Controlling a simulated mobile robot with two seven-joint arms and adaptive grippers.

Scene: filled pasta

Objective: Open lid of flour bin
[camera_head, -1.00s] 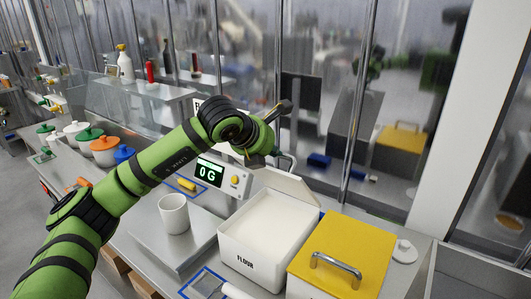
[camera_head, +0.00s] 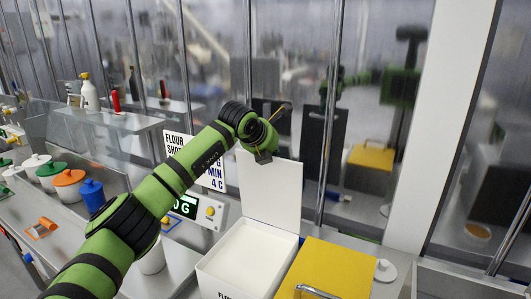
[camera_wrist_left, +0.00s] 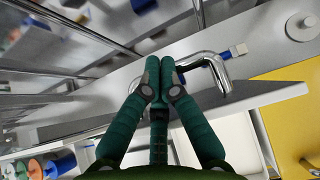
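The white flour bin (camera_head: 225,274) stands on the counter in the head view, with white flour inside. Its white lid (camera_head: 272,192) stands raised and nearly upright at the bin's back edge, so the top is open. My left gripper (camera_head: 264,152) is at the lid's upper edge; its fingers are mostly hidden by the arm there. In the left wrist view, the fingers (camera_wrist_left: 159,74) are shut with tips together, beside the lid's metal handle (camera_wrist_left: 213,68). I cannot tell whether they touch it. My right gripper is not in view.
A yellow-lidded bin (camera_head: 335,268) stands right of the flour bin. A scale display (camera_head: 186,207) and white cup (camera_head: 152,261) are to the left. Glass panels and metal posts (camera_head: 332,110) rise close behind the lid. Several coloured-lid pots (camera_head: 68,178) line the left counter.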

